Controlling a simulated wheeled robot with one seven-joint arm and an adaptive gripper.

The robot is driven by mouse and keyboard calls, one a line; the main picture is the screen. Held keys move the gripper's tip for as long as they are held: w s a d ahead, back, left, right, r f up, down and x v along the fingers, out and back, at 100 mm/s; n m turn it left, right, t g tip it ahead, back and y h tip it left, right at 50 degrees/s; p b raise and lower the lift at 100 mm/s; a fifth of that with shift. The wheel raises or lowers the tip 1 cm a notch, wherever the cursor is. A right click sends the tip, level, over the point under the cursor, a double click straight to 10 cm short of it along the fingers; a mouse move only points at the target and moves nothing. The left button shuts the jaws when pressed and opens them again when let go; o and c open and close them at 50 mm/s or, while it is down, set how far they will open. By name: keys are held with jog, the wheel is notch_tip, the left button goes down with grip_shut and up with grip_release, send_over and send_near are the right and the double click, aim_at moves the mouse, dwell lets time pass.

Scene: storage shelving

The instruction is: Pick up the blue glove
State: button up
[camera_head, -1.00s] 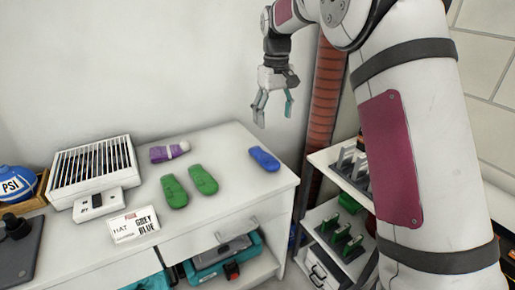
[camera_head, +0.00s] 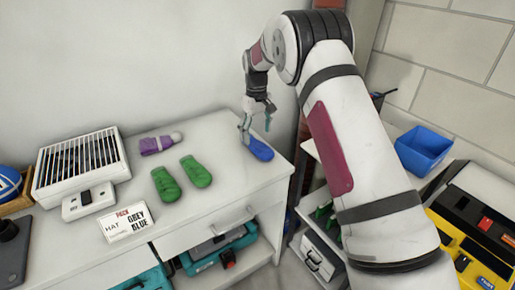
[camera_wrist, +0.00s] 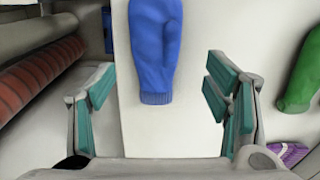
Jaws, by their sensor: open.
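The blue glove (camera_head: 261,150) lies flat on the white tabletop near its right end. In the wrist view the blue glove (camera_wrist: 156,45) lies ahead of the gap between my fingers, its ribbed cuff nearest me and its far end cut off by the frame. My gripper (camera_head: 256,127) is open, just above and beside the glove in the head view. In the wrist view my gripper (camera_wrist: 162,105) shows its teal finger pads wide apart with nothing between them.
Two green gloves (camera_head: 181,178) lie left of the blue one, with a purple-and-white glove (camera_head: 161,144) behind them. A blue bin (camera_head: 422,150) is at right.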

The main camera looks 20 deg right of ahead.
aim_at(258, 143)
jog(key=shift+w+d+f, duration=0.1)
jog(key=shift+d+f, duration=0.05)
jog(key=shift+f, duration=1.25)
jog(key=shift+w+d+f, duration=0.1)
jog(key=shift+f, duration=1.25)
jog(key=c, duration=1.2)
